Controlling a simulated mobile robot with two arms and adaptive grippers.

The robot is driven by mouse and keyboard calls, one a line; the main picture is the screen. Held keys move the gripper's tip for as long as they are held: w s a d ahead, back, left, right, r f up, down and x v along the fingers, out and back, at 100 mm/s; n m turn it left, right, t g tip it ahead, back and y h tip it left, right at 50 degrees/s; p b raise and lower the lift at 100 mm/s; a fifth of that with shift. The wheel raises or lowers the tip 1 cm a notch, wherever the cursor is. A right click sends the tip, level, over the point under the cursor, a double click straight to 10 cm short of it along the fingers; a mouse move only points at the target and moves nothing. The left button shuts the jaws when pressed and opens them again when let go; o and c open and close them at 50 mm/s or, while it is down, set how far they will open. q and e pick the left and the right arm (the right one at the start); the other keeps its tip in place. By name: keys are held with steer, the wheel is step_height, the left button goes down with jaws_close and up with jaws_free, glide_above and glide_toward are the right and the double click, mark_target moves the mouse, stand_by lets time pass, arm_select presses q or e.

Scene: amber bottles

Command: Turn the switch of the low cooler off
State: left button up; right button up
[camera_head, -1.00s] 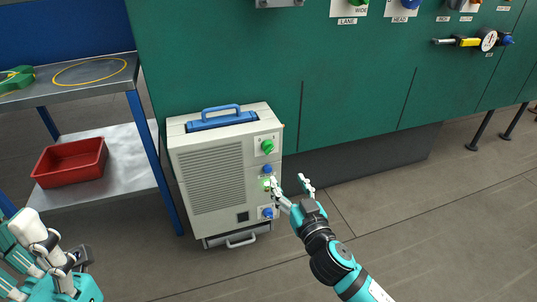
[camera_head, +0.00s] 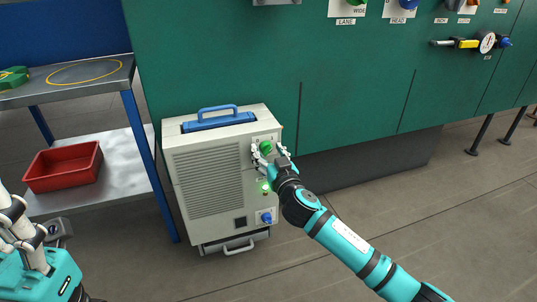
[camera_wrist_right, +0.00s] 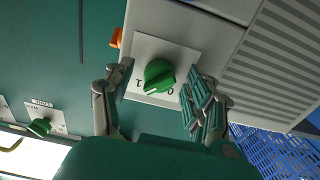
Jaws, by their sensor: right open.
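The low cooler (camera_head: 208,175) is a beige box with a blue top handle, standing on the floor against the green wall. Its green rotary switch (camera_head: 266,146) is high on the right of its front. In the right wrist view the switch (camera_wrist_right: 158,76) sits on a white plate with a "T"-like mark at its left and an "O" at its lower right. Its pale pointer line faces lower left. My right gripper (camera_head: 271,153) is open, one finger on each side of the switch; contact is unclear. It also shows in the wrist view (camera_wrist_right: 158,100). My left gripper (camera_head: 18,232) is partly cut off at lower left.
A blue knob (camera_head: 266,218) and a green light (camera_head: 265,187) are lower on the cooler. A steel shelf (camera_head: 105,190) with a red bin (camera_head: 64,166) stands at left. Wall knobs and a gauge (camera_head: 487,42) are at upper right.

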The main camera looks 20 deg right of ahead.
steer(key=c, duration=1.1)
steer(key=shift+c, duration=0.2)
